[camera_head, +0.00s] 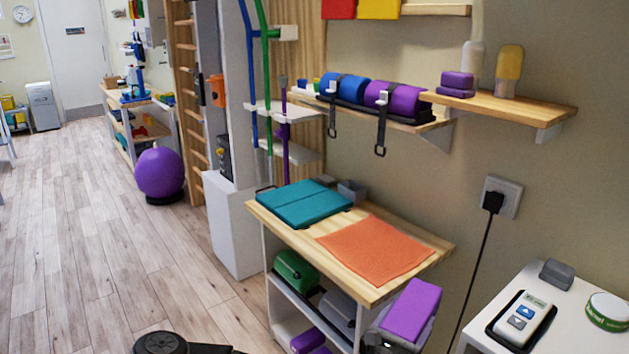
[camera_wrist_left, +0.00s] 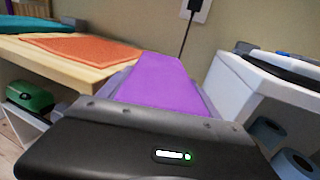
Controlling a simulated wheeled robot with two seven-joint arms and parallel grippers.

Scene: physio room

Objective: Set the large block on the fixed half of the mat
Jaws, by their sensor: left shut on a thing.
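The large purple block (camera_head: 412,309) is held in my left gripper (camera_head: 398,330), in front of the table's right front corner. In the left wrist view the block (camera_wrist_left: 152,82) lies between the grey fingers of the gripper (camera_wrist_left: 155,100), which is shut on it. The teal mat (camera_head: 304,204) lies flat on the left part of the wooden table, with a seam across it. An orange sheet (camera_head: 375,250) lies on the table to its right. The block is apart from the mat. My right gripper is not in view.
The wooden table top (camera_head: 437,248) has a small grey box (camera_head: 352,191) at its back. A white cabinet (camera_head: 478,327) with a remote (camera_head: 523,318) stands at right. A wall shelf (camera_head: 520,106) with bolsters beside it overhangs the table's back. Wooden floor is clear at left.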

